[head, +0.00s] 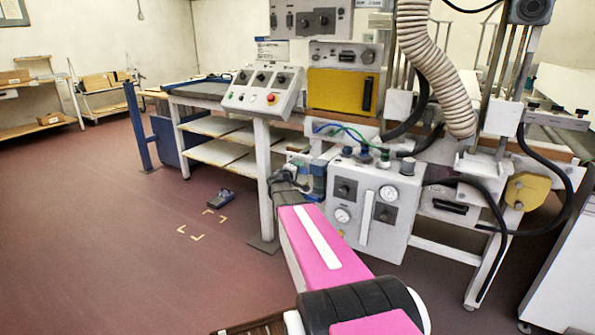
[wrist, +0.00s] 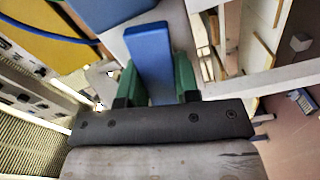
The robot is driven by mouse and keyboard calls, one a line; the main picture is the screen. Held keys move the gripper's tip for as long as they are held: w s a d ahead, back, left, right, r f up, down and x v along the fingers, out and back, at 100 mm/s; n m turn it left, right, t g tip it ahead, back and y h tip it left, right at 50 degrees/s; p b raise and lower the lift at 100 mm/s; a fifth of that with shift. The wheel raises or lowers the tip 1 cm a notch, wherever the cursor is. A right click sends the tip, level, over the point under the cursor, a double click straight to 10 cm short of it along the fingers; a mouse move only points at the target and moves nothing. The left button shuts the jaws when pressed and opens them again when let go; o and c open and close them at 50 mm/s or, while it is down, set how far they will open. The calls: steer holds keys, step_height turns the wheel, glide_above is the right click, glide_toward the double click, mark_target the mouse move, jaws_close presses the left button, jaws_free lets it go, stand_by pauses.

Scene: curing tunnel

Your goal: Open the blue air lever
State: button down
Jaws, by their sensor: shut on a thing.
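The blue air lever (wrist: 150,50) is a flat blue bar in the wrist view, running up from between the two green fingers of my gripper (wrist: 156,82). The fingers are shut on it, one on each side. In the head view my gripper (head: 286,180) is at the left side of the grey air panel (head: 372,238), and blue parts (head: 319,178) show just beside it. My own arm and the small size hide the exact contact there.
The panel carries round gauges and dark knobs, with hoses above. A control box (head: 262,90) with a red button stands above left. A table leg (head: 264,180) is close to my gripper. A small dark device (head: 222,197) lies on the otherwise open floor at left.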

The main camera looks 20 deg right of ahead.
steer(key=shift+r+n, duration=0.15)
steer(key=shift+n, duration=0.95)
steer(key=c, duration=0.8)
jaws_free()
steer(key=shift+c, duration=0.2)
steer(key=shift+s+a, duration=0.1)
steer(key=shift+s, duration=0.05)
steer(key=v, duration=1)
steer(key=shift+s+a, duration=0.2)
steer(key=shift+a, duration=0.05)
